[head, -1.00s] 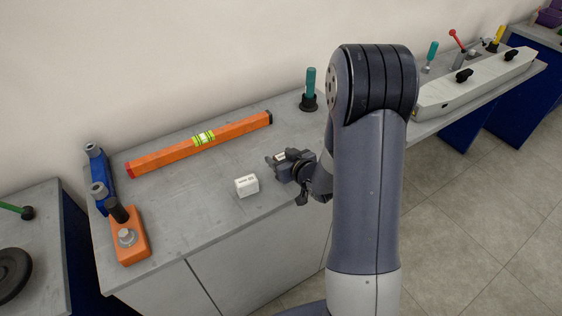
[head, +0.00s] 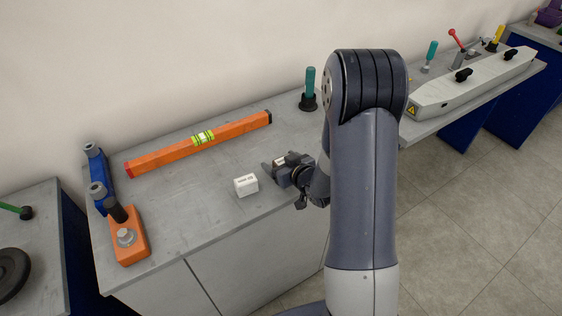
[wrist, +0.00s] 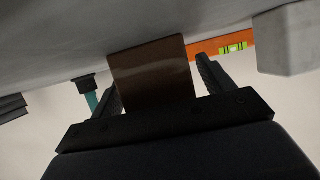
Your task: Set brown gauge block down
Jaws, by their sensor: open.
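The brown gauge block (wrist: 152,70) shows in the wrist view between the two fingers of my gripper (wrist: 157,88), its far end against the grey worktop. The fingers are apart, one on each side of the block; I cannot tell whether either touches it. In the head view my gripper (head: 272,172) is low over the front part of the worktop, right of a white block (head: 246,185). There, my gripper mostly hides the brown block.
The grey worktop (head: 200,220) also bears an orange spirit level (head: 165,156), blue and orange fixtures (head: 130,245) at left, and a teal-handled tool (head: 310,85) behind my gripper. A long pale beam (head: 470,85) lies at right. Worktop between level and white block is clear.

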